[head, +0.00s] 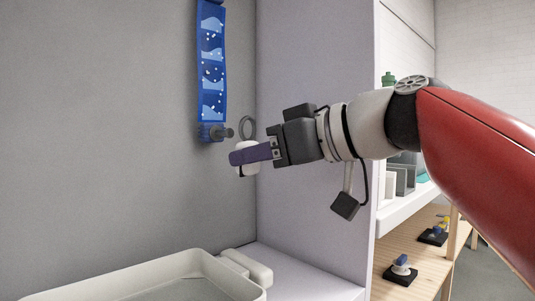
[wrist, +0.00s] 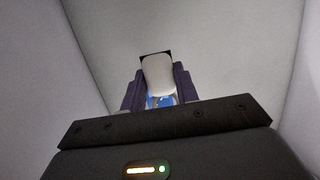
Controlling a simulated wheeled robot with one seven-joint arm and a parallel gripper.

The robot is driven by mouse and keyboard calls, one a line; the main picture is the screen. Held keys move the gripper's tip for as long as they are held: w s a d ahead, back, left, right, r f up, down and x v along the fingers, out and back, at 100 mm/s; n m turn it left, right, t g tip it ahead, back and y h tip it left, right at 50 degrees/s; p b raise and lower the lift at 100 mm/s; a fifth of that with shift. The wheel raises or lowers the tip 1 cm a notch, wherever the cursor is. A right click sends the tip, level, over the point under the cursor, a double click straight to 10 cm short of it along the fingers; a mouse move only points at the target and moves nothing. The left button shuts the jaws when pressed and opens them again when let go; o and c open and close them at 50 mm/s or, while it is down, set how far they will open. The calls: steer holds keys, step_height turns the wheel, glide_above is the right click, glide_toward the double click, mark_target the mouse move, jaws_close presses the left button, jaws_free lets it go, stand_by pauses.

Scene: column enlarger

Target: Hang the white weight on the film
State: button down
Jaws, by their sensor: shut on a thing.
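The blue film (head: 211,65) hangs straight down against the grey wall in the head view, with a dark clip (head: 212,133) at its lower end. A short knob sticks out from the clip to the right. My gripper (head: 250,154) is shut on the white weight (head: 247,171), which also shows between the purple fingers in the wrist view (wrist: 158,76). A grey ring (head: 247,127) stands above the fingers, on top of the weight. The ring is just right of the knob; I cannot tell the depth between them. The fingers hide the weight's middle.
A pale tray (head: 180,264) lies below, with a small white block (head: 246,267) at its right. A pale partition (head: 315,200) stands behind my gripper. Shelves at the right hold small items. The space beneath the film is clear down to the tray.

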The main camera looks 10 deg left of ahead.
steer(key=w+a+f, duration=0.1)
steer(key=w+a, duration=0.3)
steer(key=shift+a, duration=0.35)
stand_by(0.3)
stand_by(0.5)
steer(key=c, duration=1)
jaws_free()
steer(key=shift+o, duration=0.2)
steer(key=shift+d, duration=0.1)
steer(key=shift+b+v, duration=0.4)
steer(key=shift+v, duration=1.65)
steer(key=shift+s+d, duration=0.1)
steer(key=shift+d, duration=0.05)
